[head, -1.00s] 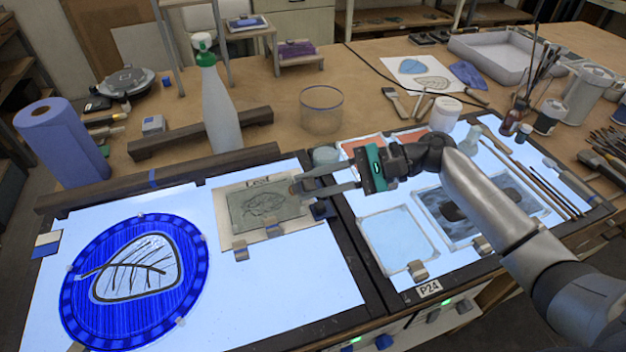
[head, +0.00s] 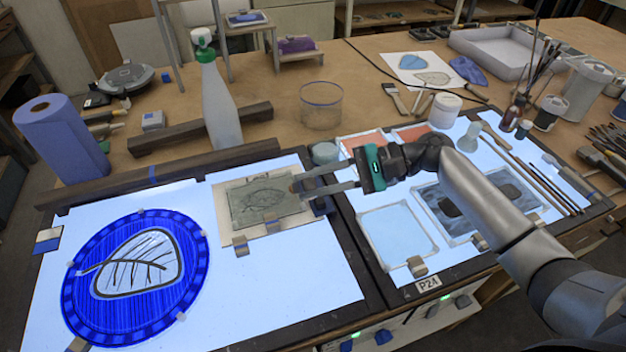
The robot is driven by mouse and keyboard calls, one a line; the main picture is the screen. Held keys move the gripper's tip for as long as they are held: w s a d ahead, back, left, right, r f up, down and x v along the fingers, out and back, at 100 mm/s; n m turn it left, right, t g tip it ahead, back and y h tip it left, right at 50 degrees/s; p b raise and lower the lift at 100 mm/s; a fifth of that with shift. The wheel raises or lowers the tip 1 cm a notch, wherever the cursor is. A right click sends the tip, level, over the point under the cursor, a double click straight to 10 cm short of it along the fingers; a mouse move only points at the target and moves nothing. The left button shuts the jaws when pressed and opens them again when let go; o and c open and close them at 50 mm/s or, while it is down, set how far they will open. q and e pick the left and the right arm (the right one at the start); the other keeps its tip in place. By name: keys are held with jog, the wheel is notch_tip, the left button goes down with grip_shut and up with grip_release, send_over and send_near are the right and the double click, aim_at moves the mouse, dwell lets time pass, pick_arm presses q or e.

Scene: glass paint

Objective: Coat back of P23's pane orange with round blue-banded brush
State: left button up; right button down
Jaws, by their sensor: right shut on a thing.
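My right gripper (head: 325,181) reaches in from the right, its fingers pointing left over the right edge of a grey-green pane (head: 265,200) with a leaf drawing. It is shut on a small brownish thing (head: 294,188) at the fingertips, too small to identify surely as the blue-banded brush. The pane lies on a pale sheet with clips, on the left light table (head: 290,280). Whether the fingertips touch the pane I cannot tell. I see no P23 label; a P24 label (head: 428,283) is on the right light table's front edge. My left gripper is out of view.
A blue round glass panel (head: 185,302) with a leaf lies at left. A spray bottle (head: 221,115) and clear jar (head: 321,112) stand behind. Brushes (head: 545,170) lie at right.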

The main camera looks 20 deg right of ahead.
aim_at(297, 188)
jog(key=shift+a, duration=0.1)
jog(key=shift+a+p, duration=0.8)
jog(key=shift+a, duration=0.05)
jog(key=shift+a+p, duration=0.4)
jog(key=shift+a, duration=0.35)
jog(key=shift+a+p, duration=0.35)
jog(key=shift+a, duration=0.15)
jog(key=shift+a+f+p, duration=0.15)
jog(key=shift+a+p, duration=0.4)
jog(key=shift+a, duration=0.55)
